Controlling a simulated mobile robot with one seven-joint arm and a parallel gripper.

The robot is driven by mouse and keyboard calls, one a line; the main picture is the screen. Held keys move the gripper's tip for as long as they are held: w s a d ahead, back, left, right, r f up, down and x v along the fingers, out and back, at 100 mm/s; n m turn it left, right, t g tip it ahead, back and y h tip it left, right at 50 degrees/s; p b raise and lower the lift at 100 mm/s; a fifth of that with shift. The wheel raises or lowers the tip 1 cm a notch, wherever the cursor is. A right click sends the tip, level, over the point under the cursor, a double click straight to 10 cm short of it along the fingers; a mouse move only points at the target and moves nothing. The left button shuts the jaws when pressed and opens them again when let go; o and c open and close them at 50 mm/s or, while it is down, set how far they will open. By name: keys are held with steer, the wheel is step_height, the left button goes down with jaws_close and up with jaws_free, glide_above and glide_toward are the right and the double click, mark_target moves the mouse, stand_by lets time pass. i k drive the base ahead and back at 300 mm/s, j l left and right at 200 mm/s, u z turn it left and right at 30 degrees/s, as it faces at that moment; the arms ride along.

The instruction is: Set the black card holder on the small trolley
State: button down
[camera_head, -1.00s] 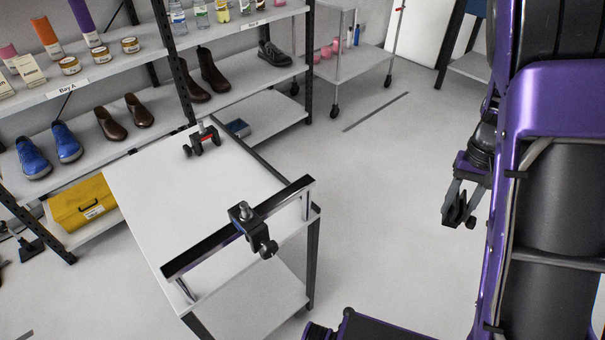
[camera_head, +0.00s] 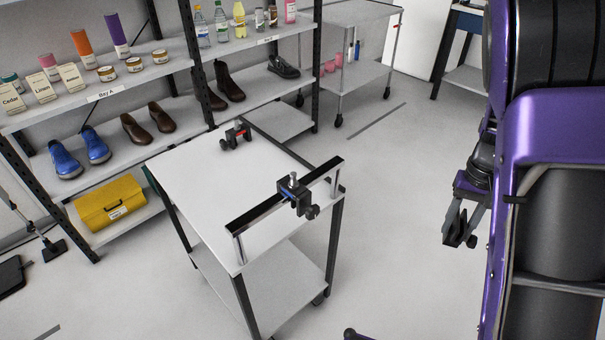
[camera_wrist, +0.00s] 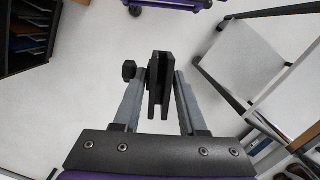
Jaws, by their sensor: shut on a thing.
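The black card holder (camera_wrist: 157,85) is a slotted black block with a side knob. It is between the fingers of my gripper (camera_wrist: 158,108), which is shut on it. In the head view my gripper (camera_head: 460,228) hangs at the right, above the floor and apart from the trolley; the holder is small and dark there. The near white-topped trolley (camera_head: 200,185) has castors, a lower shelf and a raised rail handle. A black clamp with blue (camera_head: 296,196) sits on its rail, and one with red (camera_head: 236,136) at its far edge.
A shelving rack (camera_head: 130,85) with shoes, jars, bottles and a yellow box (camera_head: 110,203) stands behind the trolley. Another wheeled cart (camera_head: 365,75) is at the back. The floor between the trolley and my arm is clear.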

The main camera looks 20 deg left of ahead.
mark_target(198, 168)
steer(key=k+j+u, duration=0.35)
steer(key=j, duration=0.2)
steer(key=j+u, duration=0.35)
steer(key=j, duration=0.3)
steer(key=j+u, duration=0.1)
steer(key=j, duration=0.25)
steer(key=i+j, duration=0.15)
steer(key=j, duration=0.2)
steer(key=i+j+u, duration=0.15)
steer(key=j, duration=0.55)
steer(key=i+j, duration=0.2)
steer(key=i+j+z, duration=0.15)
steer(key=j, duration=0.3)
steer(key=i+j+z, duration=0.15)
steer(key=z, duration=0.25)
steer(key=i+j+z, duration=0.2)
steer(key=z, duration=0.2)
steer(key=i+j+z, duration=0.15)
steer(key=j+z, duration=0.25)
steer(key=i+j+z, duration=0.1)
steer(key=z, duration=0.35)
steer(key=k+j, duration=0.05)
